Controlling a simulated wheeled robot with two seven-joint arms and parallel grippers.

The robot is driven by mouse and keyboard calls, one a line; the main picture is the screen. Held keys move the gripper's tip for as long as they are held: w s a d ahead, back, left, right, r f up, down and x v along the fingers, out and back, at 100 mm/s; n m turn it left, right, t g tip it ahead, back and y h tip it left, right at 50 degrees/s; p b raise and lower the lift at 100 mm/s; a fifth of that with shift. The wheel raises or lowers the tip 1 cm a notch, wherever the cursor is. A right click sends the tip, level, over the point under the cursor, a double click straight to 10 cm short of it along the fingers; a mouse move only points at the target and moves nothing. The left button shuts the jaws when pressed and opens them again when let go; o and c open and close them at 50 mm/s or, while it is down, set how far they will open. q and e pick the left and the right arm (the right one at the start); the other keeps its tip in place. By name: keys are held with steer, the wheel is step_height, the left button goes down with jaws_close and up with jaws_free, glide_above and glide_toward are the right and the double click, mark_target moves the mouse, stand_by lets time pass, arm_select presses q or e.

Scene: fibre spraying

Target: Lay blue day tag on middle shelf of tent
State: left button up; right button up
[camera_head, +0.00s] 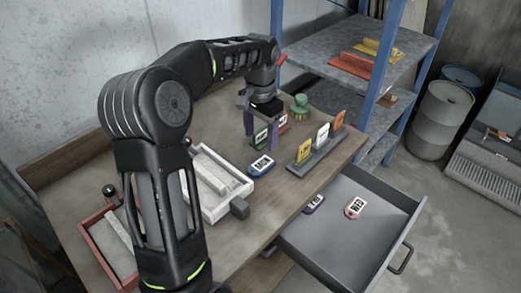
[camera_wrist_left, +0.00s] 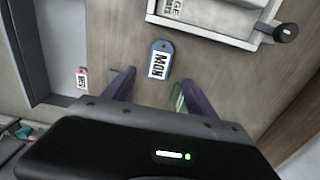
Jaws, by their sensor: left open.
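The blue day tag (camera_head: 261,165), marked MON, lies on the wooden table, and it also shows in the left wrist view (camera_wrist_left: 160,60). My left gripper (camera_head: 261,137) is open and empty above the table, just behind the tag in the head view. In the wrist view the tag lies beyond the gap between the purple fingers (camera_wrist_left: 158,88). A shelf unit with blue posts (camera_head: 374,65) stands at the back right, its grey shelves one above another. I cannot make out a tent as such. My right gripper is not in view.
A holder (camera_head: 318,154) with upright yellow, white and orange tags stands right of the blue tag. A white tray frame (camera_head: 222,212) is on the left. An open drawer (camera_head: 345,250) holds two tags. A green knobbed object (camera_head: 300,106) stands behind.

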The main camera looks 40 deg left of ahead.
arm_select(q)
steer(key=shift+r, duration=0.95)
steer(key=shift+o, duration=0.5)
